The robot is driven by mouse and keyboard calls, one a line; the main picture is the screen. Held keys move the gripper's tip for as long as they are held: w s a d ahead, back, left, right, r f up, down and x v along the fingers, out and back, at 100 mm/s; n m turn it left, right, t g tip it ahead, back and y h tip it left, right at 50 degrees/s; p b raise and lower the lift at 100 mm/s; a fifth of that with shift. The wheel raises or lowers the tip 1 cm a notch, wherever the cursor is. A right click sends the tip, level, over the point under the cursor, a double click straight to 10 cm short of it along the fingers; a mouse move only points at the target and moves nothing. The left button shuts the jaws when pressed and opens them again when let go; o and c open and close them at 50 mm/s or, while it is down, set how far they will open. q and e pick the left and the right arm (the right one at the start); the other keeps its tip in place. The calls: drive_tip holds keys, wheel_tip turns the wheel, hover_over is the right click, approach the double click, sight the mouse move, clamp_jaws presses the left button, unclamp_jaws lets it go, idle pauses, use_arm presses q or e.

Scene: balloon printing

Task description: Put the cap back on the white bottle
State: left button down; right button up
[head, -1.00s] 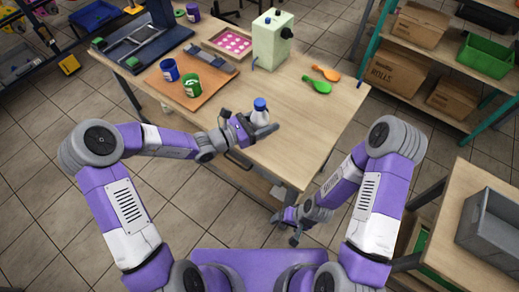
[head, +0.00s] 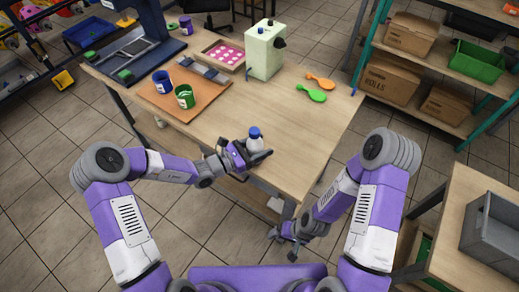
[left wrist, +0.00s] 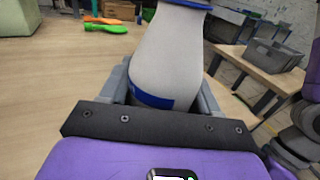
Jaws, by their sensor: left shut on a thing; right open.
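The white bottle (head: 255,145) is upright, with a blue top (head: 254,132) that looks like the cap. My left gripper (head: 254,155) is shut around its body near the table's front edge. In the left wrist view, the bottle (left wrist: 175,45) stands between the fingers; it has a blue patch low down and a blue band (left wrist: 190,4) at its neck. The upper part is cut off there, so how the cap sits cannot be told. No separate cap shows on the table. My right gripper (head: 284,246) is open and empty, low in front of the table.
A grey crate (head: 490,235) stands at right.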

use_arm(q)
drive_tip(key=shift+f, duration=0.75)
drive_tip(key=c, duration=0.7)
unclamp_jaws()
drive_tip(key=shift+f, duration=0.2)
drive_tip(key=o, duration=0.5)
drive_tip(key=shift+c, duration=0.2)
drive_tip(key=shift+r, duration=0.1)
